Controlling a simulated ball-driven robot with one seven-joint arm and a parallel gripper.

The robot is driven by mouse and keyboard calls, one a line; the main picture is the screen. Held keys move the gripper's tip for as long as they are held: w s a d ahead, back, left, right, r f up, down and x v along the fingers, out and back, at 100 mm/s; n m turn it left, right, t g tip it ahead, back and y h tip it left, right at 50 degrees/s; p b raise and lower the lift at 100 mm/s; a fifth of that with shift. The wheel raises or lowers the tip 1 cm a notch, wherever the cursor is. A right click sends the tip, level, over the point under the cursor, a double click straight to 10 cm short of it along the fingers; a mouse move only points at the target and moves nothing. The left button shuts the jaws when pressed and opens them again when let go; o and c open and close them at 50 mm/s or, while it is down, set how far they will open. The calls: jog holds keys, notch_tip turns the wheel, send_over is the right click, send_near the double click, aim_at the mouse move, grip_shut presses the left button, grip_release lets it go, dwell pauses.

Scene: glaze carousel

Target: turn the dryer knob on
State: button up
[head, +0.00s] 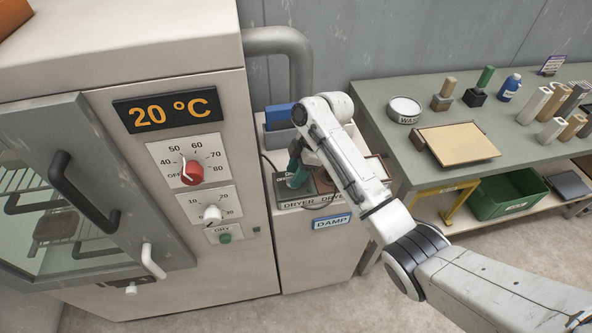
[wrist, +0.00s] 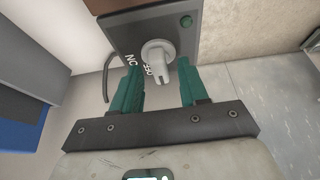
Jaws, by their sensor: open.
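The dryer knob (wrist: 157,52) is a light grey turn knob on a dark control plate (wrist: 180,36), seen in the wrist view. Its pointer end faces down in the picture, close to the OFF mark, with the ON mark further left. My gripper (wrist: 158,64) is open, its teal fingers on either side of the knob with gaps showing. How deep the fingertips reach along it is hard to tell. In the head view my gripper (head: 296,170) is over the plate labelled DRYER (head: 298,204), and the knob is hidden.
A kiln-like cabinet (head: 245,268) with a red knob (head: 192,172), a white knob (head: 212,214) and a 20 °C display (head: 168,110) stands left. A blue box (head: 279,117) is behind my gripper. A worktable (head: 378,125) with pots and tools is on the right.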

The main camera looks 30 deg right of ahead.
grip_shut()
dwell(0.4)
jog(key=shift+m+p, duration=0.3)
jog(key=shift+s+a+r+m+t+p, duration=0.1)
jog(key=shift+m+t+p, duration=0.3)
jog(key=shift+m+p, duration=0.4)
jog(key=m+t+h+p, duration=0.1)
jog(key=m+p, duration=0.1)
jog(key=m, duration=0.1)
jog(key=shift+s+a+m, duration=0.1)
jog(key=shift+m, duration=0.3)
jog(key=m+h+p, duration=0.1)
jog(key=m, duration=0.2)
jog(key=shift+t+p, duration=0.3)
jog(key=shift+p, duration=0.05)
jog(key=shift+m+t+h, duration=0.3)
jog(key=shift+m+h, duration=0.4)
jog(key=shift+m, duration=0.7)
